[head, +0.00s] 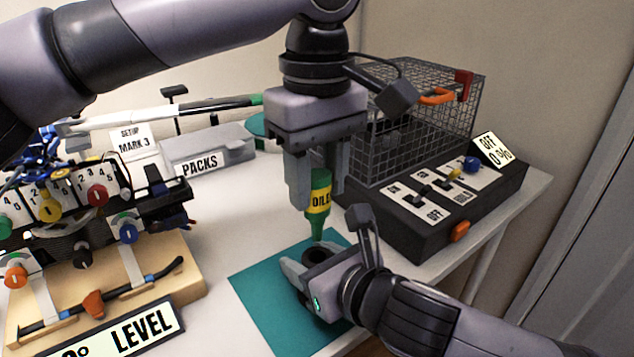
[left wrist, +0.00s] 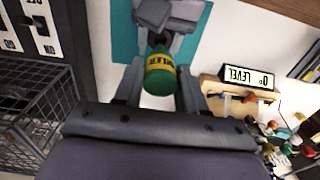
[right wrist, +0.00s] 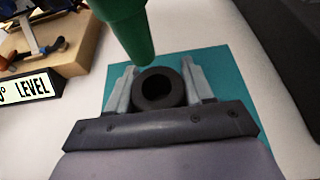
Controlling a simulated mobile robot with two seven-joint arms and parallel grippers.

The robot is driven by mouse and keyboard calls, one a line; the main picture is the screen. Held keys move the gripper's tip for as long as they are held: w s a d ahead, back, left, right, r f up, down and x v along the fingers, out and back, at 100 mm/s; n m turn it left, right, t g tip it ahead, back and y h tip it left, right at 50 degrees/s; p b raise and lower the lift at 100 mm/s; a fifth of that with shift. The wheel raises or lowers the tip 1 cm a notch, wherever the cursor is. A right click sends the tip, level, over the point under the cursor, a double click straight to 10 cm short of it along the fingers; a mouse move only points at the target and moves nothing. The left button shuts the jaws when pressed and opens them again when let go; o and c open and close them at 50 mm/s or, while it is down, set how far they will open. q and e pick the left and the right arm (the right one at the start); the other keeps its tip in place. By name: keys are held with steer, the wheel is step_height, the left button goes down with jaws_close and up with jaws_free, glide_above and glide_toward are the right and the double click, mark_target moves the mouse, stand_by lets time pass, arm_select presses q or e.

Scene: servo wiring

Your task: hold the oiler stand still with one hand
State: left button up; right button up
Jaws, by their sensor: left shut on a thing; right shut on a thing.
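The oiler (head: 319,204) is a green bottle with a yellow label, held upright with its nozzle down. My left gripper (head: 312,195) is shut on it from above. The oiler stand (head: 313,257) is a dark round ring on the teal mat, partly hidden by my right gripper. My right gripper (head: 300,275) is shut around the stand. In the right wrist view the stand (right wrist: 158,89) shows its open hole between the fingers, with the oiler's green nozzle (right wrist: 128,30) above and beside it. The oiler's round end (left wrist: 160,75) shows in the left wrist view.
The teal mat (head: 262,300) lies on the white table. A black switch box (head: 420,232) with a wire cage (head: 425,120) stands at the right. A wooden board (head: 190,280) with wiring and a LEVEL sign (head: 125,335) is at the left. A grey PACKS box (head: 235,145) is behind.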

steer(key=o, duration=1.1)
steer(key=shift+o, duration=0.2)
